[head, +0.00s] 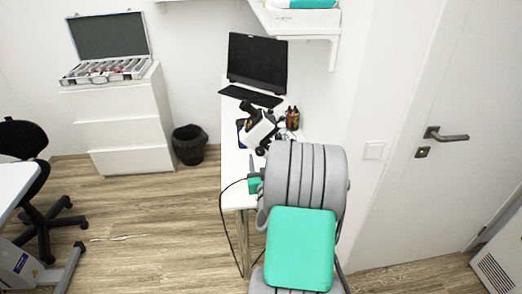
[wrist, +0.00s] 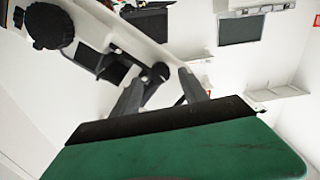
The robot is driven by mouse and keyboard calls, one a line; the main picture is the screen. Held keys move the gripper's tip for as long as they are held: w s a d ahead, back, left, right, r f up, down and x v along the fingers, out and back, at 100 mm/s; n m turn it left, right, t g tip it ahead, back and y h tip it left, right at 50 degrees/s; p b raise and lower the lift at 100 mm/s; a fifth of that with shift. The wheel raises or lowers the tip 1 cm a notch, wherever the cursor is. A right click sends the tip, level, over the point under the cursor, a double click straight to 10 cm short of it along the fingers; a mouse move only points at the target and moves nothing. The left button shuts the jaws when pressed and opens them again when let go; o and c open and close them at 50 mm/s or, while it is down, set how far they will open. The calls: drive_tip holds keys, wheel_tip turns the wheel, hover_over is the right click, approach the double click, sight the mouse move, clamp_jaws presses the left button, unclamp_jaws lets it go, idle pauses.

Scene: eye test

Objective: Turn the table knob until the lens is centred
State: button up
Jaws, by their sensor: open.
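A white and black instrument, which looks like a lens meter (head: 261,129), stands tilted on the narrow white table (head: 233,165). In the wrist view the instrument (wrist: 135,38) fills the upper left, with a large black ribbed knob (wrist: 48,26) and a smaller black knob (wrist: 160,72). I cannot tell which is the table knob. My gripper (wrist: 160,80) is open, its two grey fingers apart with nothing seen held. The smaller knob shows between the fingertips; contact cannot be told. In the head view the green gripper body is mostly behind my arm. No lens can be made out.
A monitor (head: 257,60), a keyboard (head: 251,96) and a pot of small items (head: 292,118) stand on the table. A black bin (head: 189,144) and a white drawer cabinet (head: 120,128) with an open lens case (head: 105,70) are left. A dark cable hangs by the table.

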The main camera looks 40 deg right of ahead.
sight(260, 151)
drive_tip(key=shift+p+x, duration=0.45)
drive_tip(key=shift+x, duration=0.95)
clamp_jaws()
